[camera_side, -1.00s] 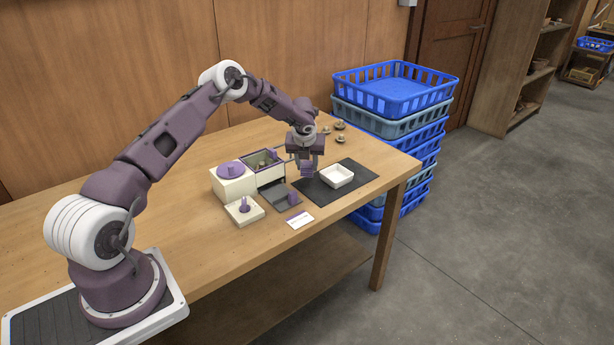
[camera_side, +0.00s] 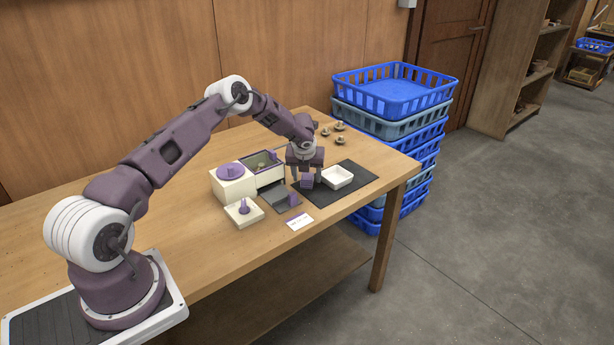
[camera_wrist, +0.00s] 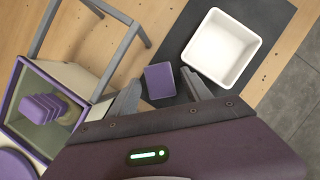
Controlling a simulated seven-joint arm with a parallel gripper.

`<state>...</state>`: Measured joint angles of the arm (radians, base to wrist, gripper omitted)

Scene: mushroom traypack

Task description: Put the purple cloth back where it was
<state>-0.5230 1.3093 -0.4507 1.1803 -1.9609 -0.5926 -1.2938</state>
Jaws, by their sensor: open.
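A small purple rectangular piece, seemingly the folded cloth (camera_side: 307,181) (camera_wrist: 160,80), is at the left end of the dark mat (camera_side: 362,172), left of the white tray (camera_side: 351,181). My gripper (camera_side: 306,182) is low over the mat with fingers apart. In the wrist view the cloth lies between the open fingers of my gripper (camera_wrist: 160,92), with gaps on both sides. The white tray (camera_wrist: 222,48) is close to the right finger. Whether the cloth lies flat on the mat is hard to tell.
Left of my gripper stands a purple-rimmed box (camera_wrist: 88,119) with a ribbed purple thing (camera_wrist: 43,107) at it. A grey frame (camera_wrist: 92,28) rises nearby. A cream block with a purple knob (camera_side: 244,211) and a white card (camera_side: 300,220) are nearer. Several mushrooms lie behind. Blue crates (camera_side: 397,90) stand right.

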